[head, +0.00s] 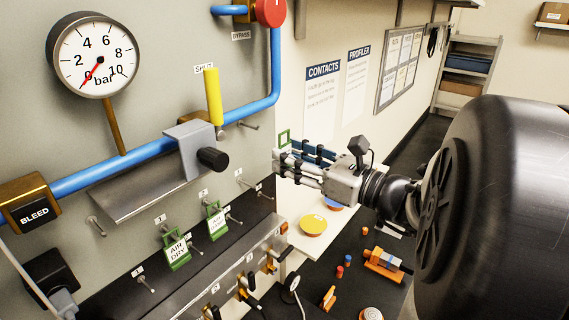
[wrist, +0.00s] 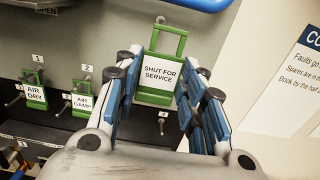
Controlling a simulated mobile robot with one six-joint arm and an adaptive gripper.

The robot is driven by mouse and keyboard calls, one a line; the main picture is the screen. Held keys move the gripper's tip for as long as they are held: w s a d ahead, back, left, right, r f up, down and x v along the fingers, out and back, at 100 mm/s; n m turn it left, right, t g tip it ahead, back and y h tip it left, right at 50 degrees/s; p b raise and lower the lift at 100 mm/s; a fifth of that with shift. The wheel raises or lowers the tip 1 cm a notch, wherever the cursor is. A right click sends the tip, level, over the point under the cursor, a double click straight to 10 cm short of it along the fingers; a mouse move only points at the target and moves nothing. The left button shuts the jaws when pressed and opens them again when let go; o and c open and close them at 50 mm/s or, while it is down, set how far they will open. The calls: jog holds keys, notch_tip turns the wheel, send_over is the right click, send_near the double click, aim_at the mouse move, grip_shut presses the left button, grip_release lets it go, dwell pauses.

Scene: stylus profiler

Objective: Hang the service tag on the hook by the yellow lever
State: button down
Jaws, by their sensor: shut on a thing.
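The service tag (wrist: 160,75) is a green-framed white plate reading "SHUT FOR SERVICE" with an open green loop on top. My gripper (wrist: 163,92) is shut on it, a finger at each side, and the loop points up. In the head view my gripper (head: 287,162) is right of the valve panel, with the tag's green loop (head: 283,138) showing at its tips. The yellow lever (head: 213,97) stands upright on the blue pipe under a "SHUT" label. A metal hook (head: 249,125) sticks out right of the lever's base, up and left of the tag, apart from it.
Green "AIR DRY" (head: 177,250) and "AIR DAMP" (head: 216,221) tags hang on numbered hooks below. A metal bracket with a black knob (head: 213,158) juts out under the lever. The blue pipe (head: 262,103) bends up beside the hook. Small parts lie on the dark bench.

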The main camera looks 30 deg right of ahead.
jog(key=shift+a+r+x, duration=0.15)
jog(key=shift+x, duration=0.6)
jog(key=shift+a+r+x, duration=0.1)
jog(key=shift+x, duration=0.65)
jog(key=shift+a+r+x, duration=0.15)
jog(key=shift+x, duration=0.65)
jog(key=shift+s, duration=0.1)
jog(key=shift+b+x, duration=0.4)
jog(key=shift+x, duration=1.55)
jog(key=shift+f+b, duration=0.5)
